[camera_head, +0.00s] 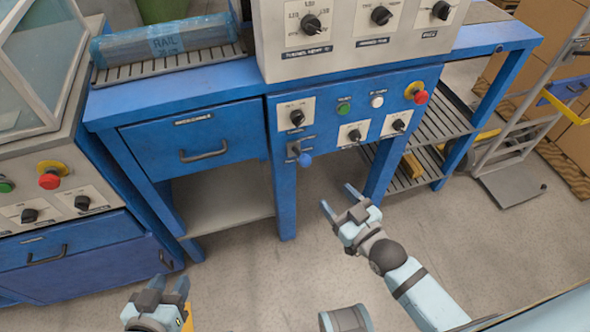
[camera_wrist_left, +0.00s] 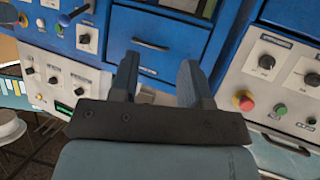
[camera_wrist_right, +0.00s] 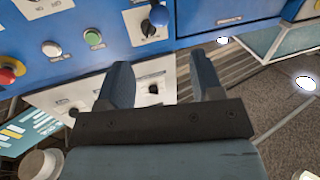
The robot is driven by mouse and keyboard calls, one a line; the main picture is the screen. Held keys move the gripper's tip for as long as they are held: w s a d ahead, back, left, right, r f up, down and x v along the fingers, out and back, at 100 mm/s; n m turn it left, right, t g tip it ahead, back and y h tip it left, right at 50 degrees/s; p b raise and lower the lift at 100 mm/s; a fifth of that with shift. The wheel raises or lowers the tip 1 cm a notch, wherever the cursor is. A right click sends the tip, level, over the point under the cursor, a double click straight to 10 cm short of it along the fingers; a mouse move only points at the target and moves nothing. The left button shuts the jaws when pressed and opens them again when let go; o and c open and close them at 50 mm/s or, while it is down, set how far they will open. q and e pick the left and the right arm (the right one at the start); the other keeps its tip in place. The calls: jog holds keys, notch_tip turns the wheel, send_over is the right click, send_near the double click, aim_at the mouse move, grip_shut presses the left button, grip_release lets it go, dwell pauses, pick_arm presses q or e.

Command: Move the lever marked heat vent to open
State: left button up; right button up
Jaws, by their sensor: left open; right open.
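A lever with a round blue knob (camera_head: 305,160) sits on a small plate at the lower left of the blue control panel (camera_head: 335,85). The knob sits low on its plate; the label beside it is too small to read. The blue knob also shows in the left wrist view (camera_wrist_left: 64,20) and the right wrist view (camera_wrist_right: 149,28). My right gripper (camera_head: 338,198) is open and empty, below and right of the knob, apart from it. My left gripper (camera_head: 168,284) is open and empty at the bottom left, far from the lever.
Black rotary dials (camera_head: 297,117), a green button (camera_head: 343,108), a white button (camera_head: 377,101) and a red stop button (camera_head: 421,97) share the panel. A drawer (camera_head: 195,145) is at its left. A hand truck (camera_head: 515,135) stands right. The floor before the bench is clear.

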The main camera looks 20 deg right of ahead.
aim_at(309, 165)
jog(key=b+x, duration=0.2)
jog(key=x, duration=1)
jog(key=shift+w, duration=0.3)
pick_arm(q)
jog(key=shift+w+d+r+t+h, duration=0.25)
jog(key=shift+w+d+r+t, duration=0.15)
jog(key=shift+r, duration=0.4)
jog(key=shift+w+d+r+t+h, duration=0.3)
jog(key=shift+d+r+t, duration=0.15)
jog(key=shift+r, duration=0.3)
jog(key=shift+w+d+r+t+h, duration=0.3)
jog(key=shift+d+r+t, duration=0.1)
jog(key=shift+r, duration=0.4)
pick_arm(e)
jog(key=shift+w+a, duration=0.2)
jog(key=shift+w, duration=0.25)
